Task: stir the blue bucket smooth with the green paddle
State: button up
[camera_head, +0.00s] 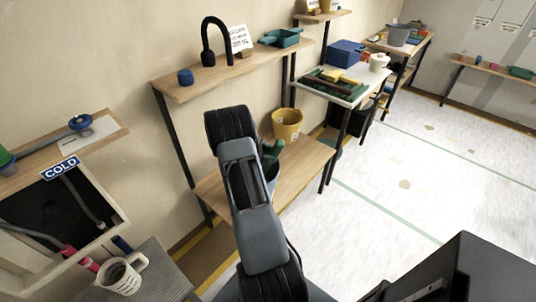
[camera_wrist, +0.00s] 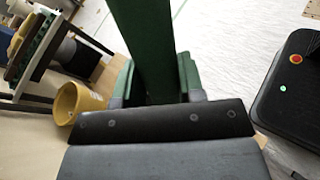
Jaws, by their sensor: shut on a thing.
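The green paddle (camera_wrist: 145,45) fills the upper middle of the wrist view, between the jaws of my gripper (camera_wrist: 157,92). My gripper is shut on it. The bucket stands on the low wooden bench (camera_head: 305,157), largely hidden behind my arm. Its contents are hidden, and I cannot tell how deep the paddle reaches. I cannot make out the bucket in the wrist view.
A yellow bucket (camera_head: 287,124) stands behind the blue one on the bench, and shows left in the wrist view (camera_wrist: 72,103). A wooden shelf (camera_head: 225,73) runs above. A white-topped table (camera_head: 350,90) holds tools further right. The floor at right is clear.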

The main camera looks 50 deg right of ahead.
aim_at(280, 144)
jog(key=shift+s+a+r+p, duration=0.1)
jog(key=shift+s+r+p, duration=0.65)
jog(key=shift+r+p, duration=0.8)
jog(key=shift+s+r+p, duration=0.75)
jog(key=shift+r+p, duration=0.35)
jog(key=shift+r, duration=0.95)
jog(key=shift+s+a+r+p, duration=0.1)
jog(key=shift+s+r+p, duration=0.65)
jog(key=shift+r+p, duration=0.8)
jog(key=shift+r+b, duration=0.25)
jog(key=shift+b, duration=0.05)
jog(key=shift+r+p, duration=1.85)
jog(key=shift+r, duration=0.7)
jog(key=shift+f, duration=0.1)
